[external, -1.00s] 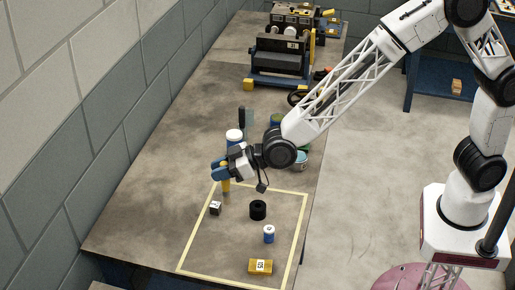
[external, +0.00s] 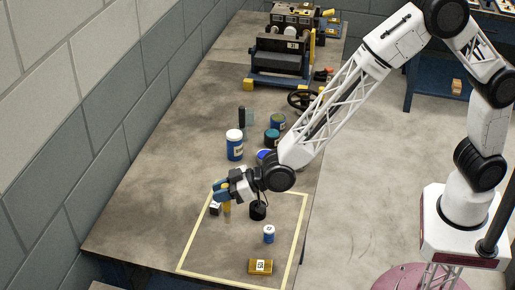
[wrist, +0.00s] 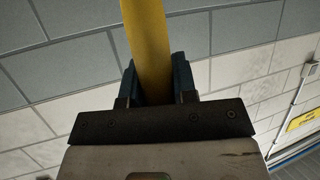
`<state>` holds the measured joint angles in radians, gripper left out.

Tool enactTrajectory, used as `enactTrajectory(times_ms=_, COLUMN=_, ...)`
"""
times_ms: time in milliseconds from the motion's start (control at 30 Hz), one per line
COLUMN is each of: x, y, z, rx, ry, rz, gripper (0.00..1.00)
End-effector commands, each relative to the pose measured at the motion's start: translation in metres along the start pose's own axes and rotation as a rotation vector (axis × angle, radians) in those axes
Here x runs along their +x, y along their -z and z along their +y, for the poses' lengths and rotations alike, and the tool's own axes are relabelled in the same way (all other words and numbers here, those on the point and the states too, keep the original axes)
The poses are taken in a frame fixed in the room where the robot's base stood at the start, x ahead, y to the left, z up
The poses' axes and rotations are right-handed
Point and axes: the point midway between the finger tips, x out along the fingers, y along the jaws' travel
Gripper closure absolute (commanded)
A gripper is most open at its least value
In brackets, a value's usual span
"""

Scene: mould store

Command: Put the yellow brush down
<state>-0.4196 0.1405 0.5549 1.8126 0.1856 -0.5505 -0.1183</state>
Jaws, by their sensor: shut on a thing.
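The yellow brush (external: 227,212) is held by my gripper (external: 221,190) near the top-left of the taped rectangle, close to the table. A small dark cube (external: 215,208) with a white label stands just left of the brush.
Inside the tape (external: 192,241) are a black cylinder (external: 258,213), a small blue-and-white jar (external: 269,234) and a yellow block (external: 260,267). Behind stand a blue jar (external: 234,147), several paint tins and a machine (external: 283,62). The table's left side is clear.

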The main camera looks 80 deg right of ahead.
Motion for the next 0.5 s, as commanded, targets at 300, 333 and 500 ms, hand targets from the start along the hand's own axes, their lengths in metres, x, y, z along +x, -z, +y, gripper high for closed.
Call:
enactTrajectory(times_ms=300, x=0.016, y=-0.038, z=0.000, rx=0.000, ry=-0.001, rz=-0.002, gripper=1.00)
enactTrajectory(times_ms=333, x=0.017, y=-0.042, z=0.000, rx=0.000, ry=0.000, rz=-0.002, gripper=1.00)
enactTrajectory(times_ms=500, x=0.022, y=-0.052, z=0.000, rx=0.000, ry=0.000, rz=0.000, gripper=1.00)
